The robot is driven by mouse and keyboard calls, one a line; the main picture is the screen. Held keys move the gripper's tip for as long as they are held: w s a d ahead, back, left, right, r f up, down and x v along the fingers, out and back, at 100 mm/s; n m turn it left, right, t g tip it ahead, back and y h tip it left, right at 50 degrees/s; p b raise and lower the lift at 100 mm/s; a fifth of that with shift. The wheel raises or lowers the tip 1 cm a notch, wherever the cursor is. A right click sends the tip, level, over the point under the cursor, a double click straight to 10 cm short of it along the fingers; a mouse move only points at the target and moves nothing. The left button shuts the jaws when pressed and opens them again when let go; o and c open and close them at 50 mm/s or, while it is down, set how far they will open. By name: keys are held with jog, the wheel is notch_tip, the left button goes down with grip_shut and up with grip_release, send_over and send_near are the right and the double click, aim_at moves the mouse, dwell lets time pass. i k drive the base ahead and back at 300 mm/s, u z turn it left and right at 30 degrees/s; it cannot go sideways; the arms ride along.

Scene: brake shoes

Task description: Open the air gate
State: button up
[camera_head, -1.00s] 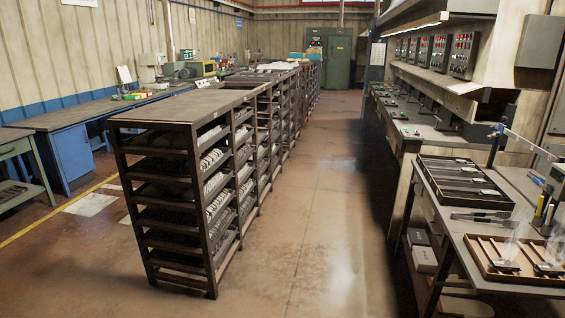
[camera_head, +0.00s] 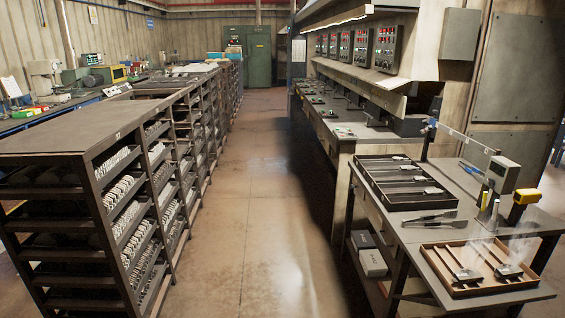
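I cannot make out a part that is clearly an air gate. On the right stands a work table (camera_head: 415,245) with a grey upright device (camera_head: 503,174) and a thin arm (camera_head: 465,137) slanting from a post. A yellow-topped item (camera_head: 526,196) is beside the device. Along the right wall runs a long machine bench (camera_head: 343,131) with several control boxes (camera_head: 388,50) above it; their small controls are too small to read. My gripper and arm do not show.
A dark rack (camera_head: 60,147) full of shoe-like parts stands close at left. A clear floor aisle (camera_head: 262,180) leads to a green cabinet (camera_head: 259,70) at the back. A dark tray (camera_head: 398,207), tongs (camera_head: 430,217) and a steaming wooden tray (camera_head: 455,293) are on the work table.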

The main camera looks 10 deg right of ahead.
aim_at(359, 187)
jog(key=z, duration=0.35)
jog(key=i, duration=0.45)
jog(key=z, duration=0.25)
jog(key=k, duration=0.65)
jog(key=u, duration=0.25)
jog(key=i, duration=0.55)
jog(key=u, duration=0.5)
jog(key=i, duration=0.8)
jog(key=u, duration=0.45)
jog(key=i, duration=1.4)
jog(key=z, duration=0.05)
